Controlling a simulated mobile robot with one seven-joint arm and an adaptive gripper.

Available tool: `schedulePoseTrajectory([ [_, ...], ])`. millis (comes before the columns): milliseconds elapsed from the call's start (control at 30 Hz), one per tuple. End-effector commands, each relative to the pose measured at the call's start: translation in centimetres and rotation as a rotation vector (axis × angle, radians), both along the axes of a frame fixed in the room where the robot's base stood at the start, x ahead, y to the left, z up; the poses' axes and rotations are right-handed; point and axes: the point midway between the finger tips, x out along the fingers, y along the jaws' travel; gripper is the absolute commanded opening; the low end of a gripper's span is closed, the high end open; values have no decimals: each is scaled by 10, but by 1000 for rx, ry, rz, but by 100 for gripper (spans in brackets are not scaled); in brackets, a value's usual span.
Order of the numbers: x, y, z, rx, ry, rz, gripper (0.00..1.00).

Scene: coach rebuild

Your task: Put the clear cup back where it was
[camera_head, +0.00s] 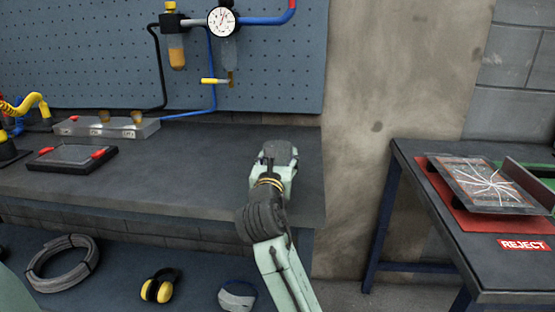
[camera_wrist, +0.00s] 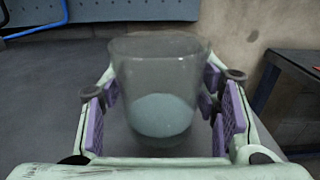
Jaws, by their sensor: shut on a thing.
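The clear cup (camera_wrist: 158,80) stands upright between my gripper's (camera_wrist: 160,118) two purple pads in the wrist view, with a pale blue-grey patch showing at its base. My gripper is shut on it. In the head view my gripper (camera_head: 280,152) is over the right end of the dark workbench (camera_head: 190,165), and the arm hides the cup there. I cannot tell whether the cup touches the bench top.
A metal manifold (camera_head: 107,127) and a black tray (camera_head: 72,158) sit on the bench's left part. A gauge (camera_head: 222,21) hangs on the pegboard. A separate table at right holds a cracked panel (camera_head: 488,186). Yellow earmuffs (camera_head: 160,286) lie on the lower shelf.

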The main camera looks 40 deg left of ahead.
Motion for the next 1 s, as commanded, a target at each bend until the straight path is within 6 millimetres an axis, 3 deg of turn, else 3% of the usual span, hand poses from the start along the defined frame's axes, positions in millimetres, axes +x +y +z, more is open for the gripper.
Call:
schedulePoseTrajectory([
  [433, 0, 0, -8, 0, -2, 0, 24],
  [467, 0, 0, -7, 1, -2, 0, 57],
  [733, 0, 0, -7, 0, -2, 0, 75],
  [1000, 0, 0, -7, 0, -2, 0, 76],
])
